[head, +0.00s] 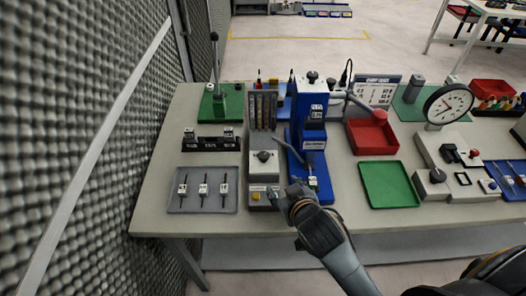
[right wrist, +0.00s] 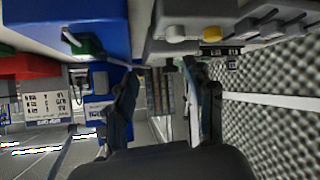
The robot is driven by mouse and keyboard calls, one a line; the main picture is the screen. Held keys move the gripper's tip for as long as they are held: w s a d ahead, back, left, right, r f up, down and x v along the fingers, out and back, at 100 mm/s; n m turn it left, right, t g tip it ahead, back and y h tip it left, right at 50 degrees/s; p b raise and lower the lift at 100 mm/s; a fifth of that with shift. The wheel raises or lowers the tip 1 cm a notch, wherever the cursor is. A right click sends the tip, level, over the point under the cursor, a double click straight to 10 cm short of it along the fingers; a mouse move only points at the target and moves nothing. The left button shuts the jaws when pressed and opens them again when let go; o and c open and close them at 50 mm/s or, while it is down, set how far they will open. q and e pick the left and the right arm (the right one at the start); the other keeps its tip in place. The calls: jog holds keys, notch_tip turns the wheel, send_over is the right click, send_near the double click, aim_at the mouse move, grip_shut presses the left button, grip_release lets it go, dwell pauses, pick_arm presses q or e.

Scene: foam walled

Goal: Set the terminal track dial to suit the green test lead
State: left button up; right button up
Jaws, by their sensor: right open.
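A grey unit (head: 263,166) stands on the table left of a blue press (head: 311,125). It has a dark round dial (head: 264,156) on its face; the setting is too small to read. A yellow button (head: 256,196) is on the box at its foot and shows in the right wrist view (right wrist: 210,33). Small green parts show at the blue press's foot (head: 312,183); I cannot tell if they are the green test lead. My right gripper (head: 288,196) is open and empty, just in front of the unit and press. In the right wrist view its fingers (right wrist: 163,95) are apart. My left gripper is not in view.
A grey tray (head: 177,207) on the left holds three white-tagged leads. A black rack (head: 212,143) stands behind it. A green tray (head: 390,184), a red bin (head: 372,137) and a round gauge (head: 447,103) are on the right. A foam wall (head: 70,140) borders the left.

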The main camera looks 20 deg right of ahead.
jog(key=w+a+r+n+t+y, duration=0.45)
jog(key=w+a+r, duration=0.2)
jog(key=r, duration=0.35)
jog(key=w+a+r+n+t+y, duration=0.4)
jog(key=a+r, duration=0.3)
jog(key=r, duration=0.4)
jog(key=s+a+r+n+g+y, duration=0.1)
jog(key=s+a+n+g+y, duration=0.1)
jog(key=a+n+g+y, duration=0.55)
jog(key=s+a+n+g+y, duration=0.35)
jog(key=a+n+g, duration=0.35)
jog(key=n+g, duration=0.3)
jog(key=g+h, duration=0.2)
jog(key=h, duration=1.7)
send_over(264, 154)
notch_tip(264, 154, down, 10)
notch_tip(264, 154, down, 12)
jog(key=p, duration=0.3)
jog(key=shift+r+p, duration=0.25)
jog(key=shift+p, duration=0.15)
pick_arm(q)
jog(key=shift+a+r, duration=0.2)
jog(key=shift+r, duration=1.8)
pick_arm(e)
jog(key=shift+f, duration=0.8)
